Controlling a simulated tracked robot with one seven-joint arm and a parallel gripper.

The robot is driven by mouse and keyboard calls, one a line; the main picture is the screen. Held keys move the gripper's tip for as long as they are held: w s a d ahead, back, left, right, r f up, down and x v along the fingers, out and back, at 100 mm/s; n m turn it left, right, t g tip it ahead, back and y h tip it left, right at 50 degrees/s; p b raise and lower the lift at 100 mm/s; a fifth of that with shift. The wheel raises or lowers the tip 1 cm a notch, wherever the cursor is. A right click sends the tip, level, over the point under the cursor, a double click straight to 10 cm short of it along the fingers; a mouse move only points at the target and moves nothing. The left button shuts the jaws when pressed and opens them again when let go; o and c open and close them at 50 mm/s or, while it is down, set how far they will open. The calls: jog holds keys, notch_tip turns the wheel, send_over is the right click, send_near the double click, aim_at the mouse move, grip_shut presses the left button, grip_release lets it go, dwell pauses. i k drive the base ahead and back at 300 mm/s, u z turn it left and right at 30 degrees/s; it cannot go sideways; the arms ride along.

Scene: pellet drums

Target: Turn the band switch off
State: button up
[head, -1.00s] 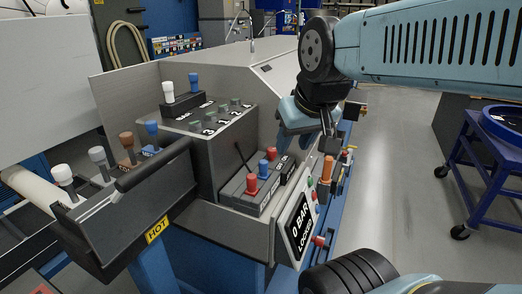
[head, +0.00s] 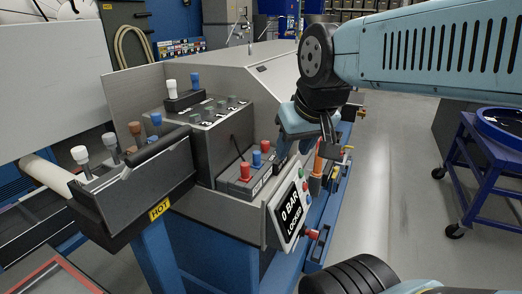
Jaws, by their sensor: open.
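I cannot make out which control is the band switch; the small labels are too small to read. A low dark panel (head: 232,188) on the grey machine carries a red lever (head: 245,171), a blue lever (head: 256,160) and another red lever (head: 266,147). A raised dark block (head: 203,140) behind it has several small green-grey knobs on top, with a white-topped lever (head: 172,87) and a blue-topped lever (head: 195,81) at its back. My gripper (head: 305,147) is open, pointing down just right of the low panel. It hides part of the panel's far end.
A sign (head: 291,212) reads "0 BAR LOCKED"; a red knob (head: 311,234) and an orange handle (head: 318,162) are near it. Open floor (head: 395,190) lies right, before a blue cart (head: 482,175).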

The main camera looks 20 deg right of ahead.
aim_at(265, 145)
jog(key=u, duration=0.15)
jog(key=k, duration=0.2)
jog(key=u, duration=1.35)
jog(key=k, duration=0.9)
jog(key=z, duration=1.25)
jog(key=i, duration=1)
jog(key=u, duration=0.05)
